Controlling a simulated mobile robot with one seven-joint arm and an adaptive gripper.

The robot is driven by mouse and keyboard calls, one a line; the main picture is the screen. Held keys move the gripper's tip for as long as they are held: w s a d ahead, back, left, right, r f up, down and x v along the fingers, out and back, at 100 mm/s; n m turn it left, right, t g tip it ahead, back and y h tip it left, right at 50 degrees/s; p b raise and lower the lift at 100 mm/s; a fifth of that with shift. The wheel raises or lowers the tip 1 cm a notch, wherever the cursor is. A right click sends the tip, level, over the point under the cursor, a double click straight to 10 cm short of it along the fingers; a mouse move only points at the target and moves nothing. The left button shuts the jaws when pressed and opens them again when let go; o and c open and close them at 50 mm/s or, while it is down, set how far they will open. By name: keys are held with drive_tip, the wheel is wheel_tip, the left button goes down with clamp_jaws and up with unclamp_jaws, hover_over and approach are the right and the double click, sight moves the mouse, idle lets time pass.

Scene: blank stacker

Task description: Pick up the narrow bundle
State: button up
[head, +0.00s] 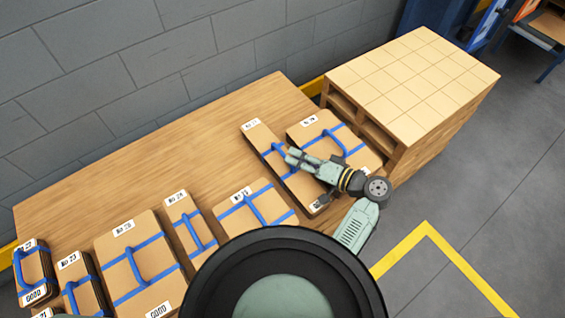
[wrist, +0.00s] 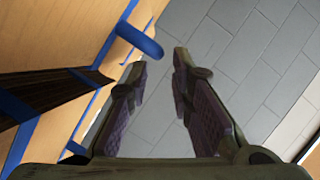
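Several flat brown bundles with blue straps and blue loop handles lie on a wooden table. A narrow bundle (head: 262,140) lies right of the middle, beside a wider bundle (head: 318,126); my gripper (head: 291,157) is over it and hides part of it. Other narrow bundles lie further left, one at the middle (head: 188,224) and one near the front (head: 80,284). In the wrist view my gripper (wrist: 158,70) is open with nothing between its fingers. A blue handle (wrist: 141,40) stands left of the fingertips, apart from them. I cannot tell whether anything touches.
A pallet-like stack with a tiled pale top (head: 415,75) stands right of the bundles. A grey block wall (head: 120,75) runs behind the table (head: 130,180). The table's back strip is clear. A yellow line (head: 465,265) marks the grey floor at right.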

sight(283, 153)
drive_tip(key=x, duration=0.1)
drive_tip(key=p+x, duration=0.1)
drive_tip(key=x, duration=0.3)
drive_tip(key=shift+a+f, duration=0.1)
drive_tip(key=shift+f, duration=0.2)
clamp_jaws()
idle(0.5)
